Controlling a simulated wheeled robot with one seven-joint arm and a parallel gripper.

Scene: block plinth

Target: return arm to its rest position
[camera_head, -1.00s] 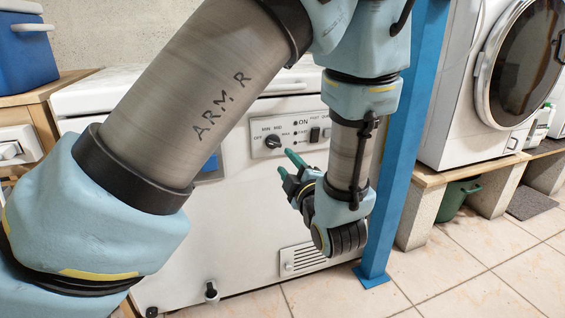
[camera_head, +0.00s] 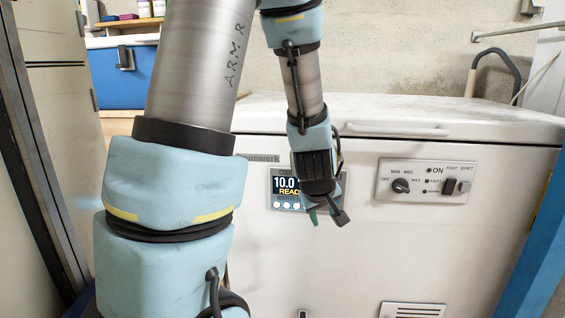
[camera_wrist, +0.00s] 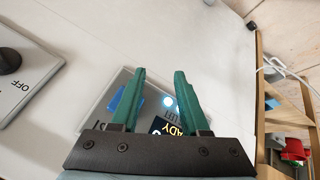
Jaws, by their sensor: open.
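My gripper (camera_head: 327,214) hangs at the end of my arm in front of a white chest appliance in the head view. Its fingers point down and lie over the right part of the appliance's display (camera_head: 288,191), which reads "10.0" and "READY". In the wrist view my gripper (camera_wrist: 160,95) shows two green fingers spread apart with nothing between them. Whether the fingers touch the panel cannot be told.
The white appliance (camera_head: 440,260) has a control panel (camera_head: 427,182) with a knob and switches, and a lid handle (camera_head: 397,130). A blue cooler (camera_head: 120,80) stands behind at left. A tall cabinet (camera_head: 60,110) is at far left and a blue post (camera_head: 540,260) at far right.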

